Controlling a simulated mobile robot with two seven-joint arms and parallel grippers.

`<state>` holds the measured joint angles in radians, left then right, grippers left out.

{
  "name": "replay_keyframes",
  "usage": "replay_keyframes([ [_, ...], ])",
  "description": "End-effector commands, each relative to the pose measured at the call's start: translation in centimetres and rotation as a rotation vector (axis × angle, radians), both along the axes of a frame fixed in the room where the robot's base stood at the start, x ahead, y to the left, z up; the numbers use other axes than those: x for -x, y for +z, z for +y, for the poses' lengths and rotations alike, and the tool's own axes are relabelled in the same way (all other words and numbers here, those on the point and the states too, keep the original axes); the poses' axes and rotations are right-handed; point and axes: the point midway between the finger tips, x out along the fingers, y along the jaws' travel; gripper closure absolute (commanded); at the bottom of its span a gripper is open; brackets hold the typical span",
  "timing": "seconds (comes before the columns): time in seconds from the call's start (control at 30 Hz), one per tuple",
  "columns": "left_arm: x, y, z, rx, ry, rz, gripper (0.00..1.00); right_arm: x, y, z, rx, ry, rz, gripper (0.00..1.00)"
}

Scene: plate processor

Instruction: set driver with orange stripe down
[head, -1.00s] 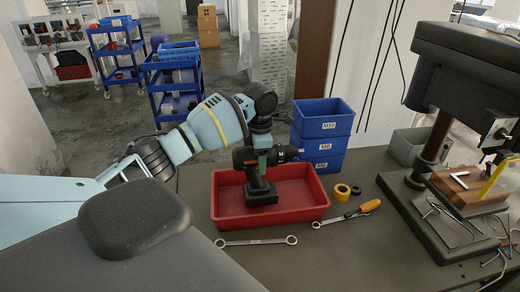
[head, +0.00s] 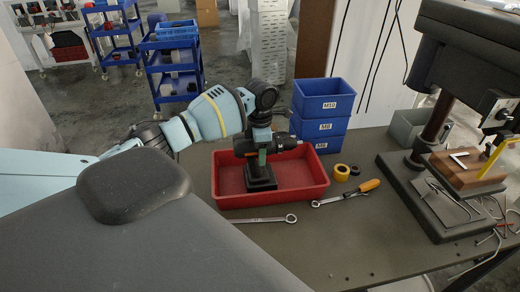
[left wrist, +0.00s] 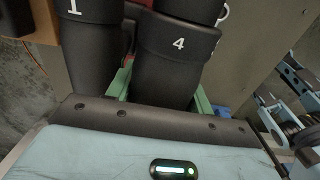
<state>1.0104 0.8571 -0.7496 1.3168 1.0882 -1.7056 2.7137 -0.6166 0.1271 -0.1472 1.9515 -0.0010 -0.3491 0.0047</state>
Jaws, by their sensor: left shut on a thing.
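A dark power driver (head: 261,172) is upright over the red tray (head: 310,193), its chuck pointing right and its block-like base down inside the tray walls. I cannot tell whether the base touches the tray floor. My right gripper is not in view.
Blue bins (head: 322,100) are stacked behind the tray. A yellow tape roll (head: 341,172), an orange-handled tool (head: 369,186) and a wrench (head: 265,219) lie around it. A drill press (head: 432,125) stands at right.

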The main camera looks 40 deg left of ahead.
Motion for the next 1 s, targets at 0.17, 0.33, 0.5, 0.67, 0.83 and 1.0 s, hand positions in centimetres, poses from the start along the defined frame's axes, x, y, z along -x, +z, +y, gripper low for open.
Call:
replay_keyframes([
  [0.17, -0.1, 0.0, 0.0, 0.001, 0.0, -0.007, 1.0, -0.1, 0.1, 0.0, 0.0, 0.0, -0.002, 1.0],
  [0.33, -0.1, -0.4, 0.0, 0.001, 0.0, -0.007, 1.0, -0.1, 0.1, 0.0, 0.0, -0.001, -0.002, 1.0],
  [0.5, -0.2, -0.7, 0.0, 0.001, 0.0, -0.008, 1.0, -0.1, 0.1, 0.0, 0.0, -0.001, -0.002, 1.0],
  [0.67, 0.0, -1.0, 0.0, 0.0, 0.0, -0.002, 0.46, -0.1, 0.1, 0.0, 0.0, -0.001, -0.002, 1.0],
  [0.83, 0.0, -1.1, 0.0, 0.0, 0.0, -0.002, 0.39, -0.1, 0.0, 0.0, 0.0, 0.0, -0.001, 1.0],
  [1.0, 0.0, -1.1, 0.0, 0.0, 0.0, -0.001, 0.39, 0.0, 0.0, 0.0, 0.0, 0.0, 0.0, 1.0],
])
